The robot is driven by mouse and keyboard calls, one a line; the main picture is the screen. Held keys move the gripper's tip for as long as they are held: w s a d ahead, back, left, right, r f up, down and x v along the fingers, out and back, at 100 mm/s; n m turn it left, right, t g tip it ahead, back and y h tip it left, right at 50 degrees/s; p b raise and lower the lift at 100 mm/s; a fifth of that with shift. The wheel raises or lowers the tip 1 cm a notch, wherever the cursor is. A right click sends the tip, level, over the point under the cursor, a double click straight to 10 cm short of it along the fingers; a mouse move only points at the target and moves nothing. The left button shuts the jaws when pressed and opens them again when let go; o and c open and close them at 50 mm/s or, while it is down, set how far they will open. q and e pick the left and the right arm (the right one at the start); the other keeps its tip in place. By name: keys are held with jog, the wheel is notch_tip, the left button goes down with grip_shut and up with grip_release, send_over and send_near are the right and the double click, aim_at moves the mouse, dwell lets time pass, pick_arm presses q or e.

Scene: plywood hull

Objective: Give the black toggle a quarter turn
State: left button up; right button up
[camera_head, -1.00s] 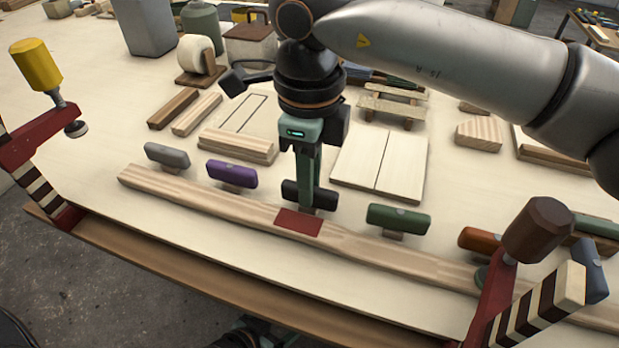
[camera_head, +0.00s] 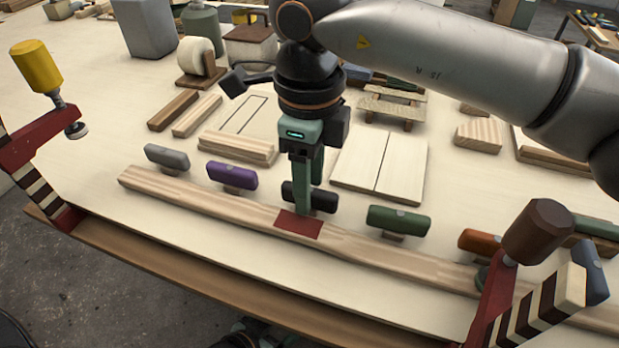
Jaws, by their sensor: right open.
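The black toggle (camera_head: 325,199) is a dark bar behind the wooden rail (camera_head: 200,198), near a red patch (camera_head: 299,225). Its long side runs roughly along the rail, like the toggles beside it. My right gripper (camera_head: 310,190) points down at it and is open. One green finger is in front of the bar and the other shows behind it, so the bar lies between them. I cannot tell whether either finger touches it. The front finger hides the middle of the toggle.
Purple (camera_head: 232,176) and grey (camera_head: 167,157) toggles stand left of the black one, green (camera_head: 398,220) and orange (camera_head: 480,241) to the right. Clamps with yellow (camera_head: 37,66) and brown (camera_head: 538,231) handles rise at the sides. Pale boards (camera_head: 380,163) lie behind.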

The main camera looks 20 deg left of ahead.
notch_tip(320, 180, up, 12)
jog(key=p, duration=0.2)
jog(key=shift+r, duration=0.25)
